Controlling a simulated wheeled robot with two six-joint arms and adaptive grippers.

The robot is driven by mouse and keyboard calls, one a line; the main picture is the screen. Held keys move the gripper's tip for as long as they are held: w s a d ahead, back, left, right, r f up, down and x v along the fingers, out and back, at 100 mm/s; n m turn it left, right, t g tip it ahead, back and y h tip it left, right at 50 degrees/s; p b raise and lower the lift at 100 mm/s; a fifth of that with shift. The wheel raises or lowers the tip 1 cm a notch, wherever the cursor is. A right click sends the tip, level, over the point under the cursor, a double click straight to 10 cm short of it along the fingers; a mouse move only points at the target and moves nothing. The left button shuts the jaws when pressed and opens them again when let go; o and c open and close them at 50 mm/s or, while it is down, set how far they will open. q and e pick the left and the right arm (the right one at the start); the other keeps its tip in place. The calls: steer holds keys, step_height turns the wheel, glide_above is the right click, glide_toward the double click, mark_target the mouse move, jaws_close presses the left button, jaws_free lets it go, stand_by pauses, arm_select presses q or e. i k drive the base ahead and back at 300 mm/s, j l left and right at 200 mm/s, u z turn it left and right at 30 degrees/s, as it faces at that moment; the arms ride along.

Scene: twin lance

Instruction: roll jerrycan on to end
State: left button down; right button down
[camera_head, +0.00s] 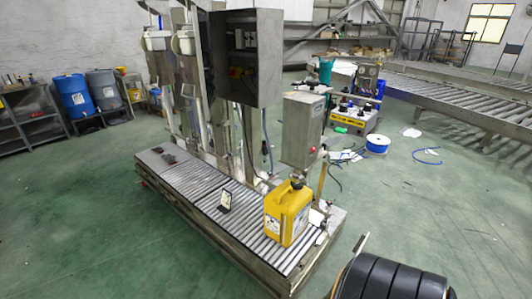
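A yellow jerrycan (290,217) with a dark cap and white labels stands upright on the roller conveyor (192,190). It is near the conveyor's near right end, with a short stretch of conveyor beyond it. Neither of my grippers shows in the head view, and nothing is seen touching the jerrycan.
Green floor (80,220) is open at left.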

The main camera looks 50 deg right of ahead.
mark_target(287, 211)
steer(key=i+j+z, duration=0.2)
steer(key=i, duration=0.4)
steer(key=i+z, duration=0.3)
steer(key=i+j+z, duration=0.45)
steer(key=z, duration=0.3)
steer(key=i+j+z, duration=0.25)
steer(key=z, duration=0.2)
steer(key=i+j+z, duration=0.2)
steer(key=j+z, duration=0.25)
steer(key=i+j+z, duration=0.15)
steer(key=z, duration=0.3)
steer(key=j+z, duration=1.25)
steer(key=j, duration=0.15)
steer(key=k+j+z, duration=0.1)
steer(key=j+z, duration=0.2)
steer(key=j, duration=0.15)
